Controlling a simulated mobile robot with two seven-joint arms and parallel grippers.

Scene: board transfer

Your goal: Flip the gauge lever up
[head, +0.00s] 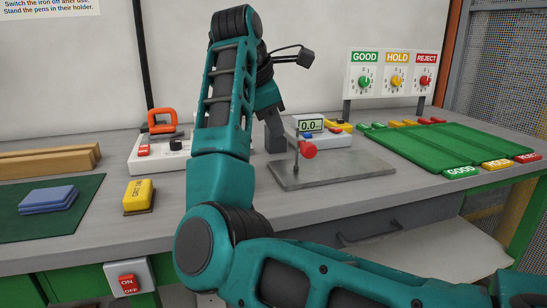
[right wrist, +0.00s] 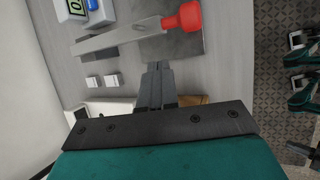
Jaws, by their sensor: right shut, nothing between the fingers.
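The gauge has a digital readout (head: 310,125) reading 0.0, a thin upright post and a flat grey base plate (head: 335,168). Its red lever knob (head: 309,149) sits beside the post, below the readout, and also shows in the right wrist view (right wrist: 183,18). My right gripper (head: 275,147) is left of the post, behind my arm, with part of it hidden. My left gripper is not in view.
A white box with an orange handle (head: 161,121) and a yellow block (head: 138,195) stand left of my arm. Green trays (head: 445,145) lie at right, below the GOOD, HOLD and REJECT dials (head: 396,73). Blue boards (head: 48,199) lie on a green mat.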

